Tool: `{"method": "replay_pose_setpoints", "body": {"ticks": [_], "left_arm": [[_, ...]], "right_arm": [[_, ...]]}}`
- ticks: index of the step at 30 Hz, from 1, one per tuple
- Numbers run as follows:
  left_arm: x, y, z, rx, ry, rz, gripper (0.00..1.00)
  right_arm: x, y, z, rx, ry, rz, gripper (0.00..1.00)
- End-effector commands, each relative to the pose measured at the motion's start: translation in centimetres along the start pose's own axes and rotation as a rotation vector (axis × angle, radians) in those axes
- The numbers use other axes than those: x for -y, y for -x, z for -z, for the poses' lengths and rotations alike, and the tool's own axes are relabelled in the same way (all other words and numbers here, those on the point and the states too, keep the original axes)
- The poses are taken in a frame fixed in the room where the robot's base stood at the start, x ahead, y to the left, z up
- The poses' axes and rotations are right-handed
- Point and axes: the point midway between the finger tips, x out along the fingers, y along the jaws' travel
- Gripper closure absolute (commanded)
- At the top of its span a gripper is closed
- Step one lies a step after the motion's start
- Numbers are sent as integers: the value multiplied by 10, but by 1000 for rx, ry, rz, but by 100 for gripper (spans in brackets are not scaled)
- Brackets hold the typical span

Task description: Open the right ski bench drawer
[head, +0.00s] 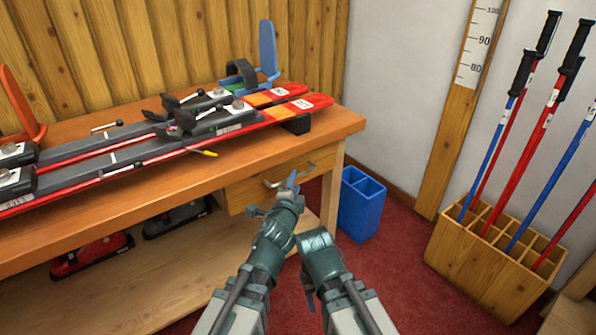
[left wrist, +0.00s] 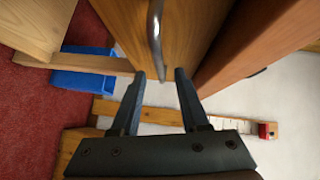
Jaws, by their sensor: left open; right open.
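The right ski bench drawer (head: 238,194) has a pale wooden front under the right end of the bench top and looks closed. Its metal bar handle (head: 271,184) is partly hidden behind my left gripper (head: 291,181). In the left wrist view, the handle (left wrist: 155,32) stands just beyond and between the two open fingertips of my left gripper (left wrist: 159,74), with the drawer front (left wrist: 188,22) behind it. The fingers appear apart from the handle. My right gripper (head: 309,296) is open, empty and low in front of the bench, pointing down; its fingers are small in view.
Red skis (head: 150,148) lie clamped on the bench top (head: 341,124). A blue bin (head: 361,212) stands on the red floor just right of the bench. A wooden rack (head: 470,262) with ski poles is farther right. Red and dark items rest on the lower shelf (head: 150,290).

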Motion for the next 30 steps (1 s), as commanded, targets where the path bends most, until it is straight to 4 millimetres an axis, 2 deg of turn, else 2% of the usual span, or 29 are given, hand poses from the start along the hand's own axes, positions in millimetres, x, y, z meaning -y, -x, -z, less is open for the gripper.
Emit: {"method": "replay_pose_setpoints", "body": {"ticks": [1,6,17,24,25,30], "left_arm": [[-2,-15,2,-1,0,0,55],[-2,-35,6,-3,0,0,55],[-2,-39,8,-3,0,-1,55],[-2,-39,8,-3,0,-1,97],[-2,-39,8,-3,0,-1,100],[-2,-39,7,-3,0,-1,100]], "right_arm": [[0,-3,0,0,0,0,50],[1,-6,0,0,0,0,50],[1,-7,0,0,0,0,50],[1,-7,0,0,0,0,50],[1,-7,0,0,0,0,50],[1,-7,0,0,0,0,50]]}}
